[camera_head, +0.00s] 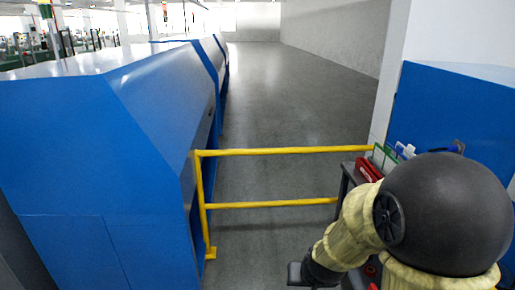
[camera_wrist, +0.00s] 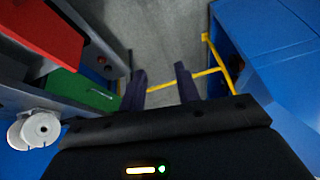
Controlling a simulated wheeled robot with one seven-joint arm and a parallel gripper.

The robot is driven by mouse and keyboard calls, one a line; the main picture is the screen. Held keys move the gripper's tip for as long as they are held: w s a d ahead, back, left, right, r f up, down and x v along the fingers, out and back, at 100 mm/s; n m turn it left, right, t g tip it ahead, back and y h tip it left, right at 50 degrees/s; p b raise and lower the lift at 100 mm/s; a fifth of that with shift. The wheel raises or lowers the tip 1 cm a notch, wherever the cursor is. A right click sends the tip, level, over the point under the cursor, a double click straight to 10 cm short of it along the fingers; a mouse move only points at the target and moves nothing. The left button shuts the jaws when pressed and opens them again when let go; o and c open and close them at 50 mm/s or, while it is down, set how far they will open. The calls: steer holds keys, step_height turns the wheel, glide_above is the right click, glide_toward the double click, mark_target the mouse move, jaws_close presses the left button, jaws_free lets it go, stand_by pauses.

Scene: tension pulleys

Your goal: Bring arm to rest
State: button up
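My gripper (camera_wrist: 160,84) points away from the wrist camera, its two dark fingers apart with grey floor and yellow rail visible between them. Nothing is held between the fingers. In the head view my arm, with a beige sleeve and a large dark round joint, is bent at the lower right. A dark end of it (camera_head: 314,274) shows at the bottom edge, where the fingers cannot be made out.
A yellow rail (camera_head: 285,151) stands between the blue machine (camera_head: 100,150) and a dark bench with a red bin (camera_head: 368,168). In the wrist view a red bin (camera_wrist: 42,28), a green bin (camera_wrist: 82,91) and white round pulleys (camera_wrist: 40,129) are left of my gripper.

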steer(key=s+d+r+g, duration=0.2)
steer(key=s+d+r, duration=0.1)
steer(key=s, duration=0.6)
steer(key=shift+s+r+n+g+h+p, duration=0.25)
steer(key=shift+r+n+g+h+p, duration=0.1)
steer(key=shift+p, duration=0.1)
